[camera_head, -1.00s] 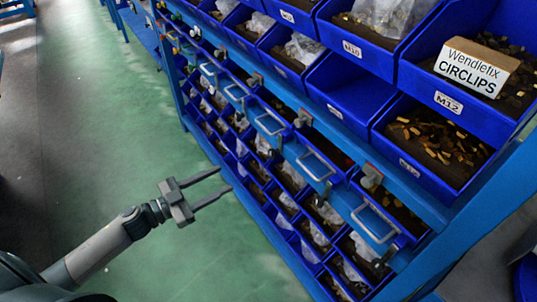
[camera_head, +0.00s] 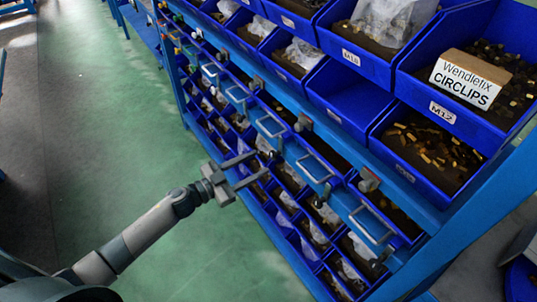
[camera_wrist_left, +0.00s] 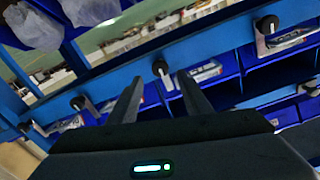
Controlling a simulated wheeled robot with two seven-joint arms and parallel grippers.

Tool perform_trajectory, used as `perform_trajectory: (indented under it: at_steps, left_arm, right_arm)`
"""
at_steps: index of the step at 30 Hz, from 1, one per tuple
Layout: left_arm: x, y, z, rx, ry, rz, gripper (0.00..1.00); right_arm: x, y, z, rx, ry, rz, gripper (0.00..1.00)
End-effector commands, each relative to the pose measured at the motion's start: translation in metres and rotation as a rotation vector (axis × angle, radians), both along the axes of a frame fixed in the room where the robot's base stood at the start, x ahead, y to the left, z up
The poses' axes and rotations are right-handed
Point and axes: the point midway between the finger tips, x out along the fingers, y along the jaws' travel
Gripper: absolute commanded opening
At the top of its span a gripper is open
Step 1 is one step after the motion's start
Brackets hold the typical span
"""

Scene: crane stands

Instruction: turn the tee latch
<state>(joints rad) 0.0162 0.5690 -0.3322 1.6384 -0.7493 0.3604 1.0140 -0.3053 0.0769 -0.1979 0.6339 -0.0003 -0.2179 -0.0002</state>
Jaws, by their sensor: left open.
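Several small latches sit along the blue rail above the handled drawers; the head view shows a near one (camera_head: 369,180), one farther back (camera_head: 303,122) and another beyond it (camera_head: 255,83). I cannot tell which one the task means. My left gripper (camera_head: 262,164) is open and empty, in front of the rack's lower bins in the head view. In the left wrist view, a black latch knob (camera_wrist_left: 160,67) on a pale plate appears between the tips of my open fingers (camera_wrist_left: 159,82). The gap to it is unclear; no contact shows. My right gripper is out of view.
Wire drawer handles (camera_head: 313,167) stick out below the rail. Blue bins of small parts fill the rack, one holding a Circlips box (camera_head: 470,78). Another black knob (camera_wrist_left: 267,24) shows at upper right in the wrist view. The green floor (camera_head: 110,120) left of the rack is clear.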

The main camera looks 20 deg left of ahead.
Motion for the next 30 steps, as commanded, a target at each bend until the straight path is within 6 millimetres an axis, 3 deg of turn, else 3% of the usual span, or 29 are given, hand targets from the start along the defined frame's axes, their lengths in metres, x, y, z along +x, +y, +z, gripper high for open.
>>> perform_trajectory:
  at_steps: [3,9,23,24,29,30]
  left_arm:
    - [0.017,-0.013,0.003,-0.002,-0.002,0.001,0.44]
    - [0.037,-0.028,0.001,-0.001,-0.001,0.002,0.44]
    - [0.045,-0.034,0.0,0.0,0.001,0.001,0.44]
    - [0.045,-0.034,0.0,0.0,0.001,0.001,0.42]
    - [0.044,-0.034,0.0,0.001,0.001,0.0,0.04]
    - [0.044,-0.034,0.0,0.0,0.0,0.0,0.03]
  right_arm:
    - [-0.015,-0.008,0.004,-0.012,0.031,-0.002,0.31]
    - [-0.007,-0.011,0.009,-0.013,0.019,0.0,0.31]
    - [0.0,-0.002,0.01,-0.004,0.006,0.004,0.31]
    - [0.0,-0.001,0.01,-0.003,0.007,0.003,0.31]
    - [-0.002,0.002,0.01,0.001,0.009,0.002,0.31]
    - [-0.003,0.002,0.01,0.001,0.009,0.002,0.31]
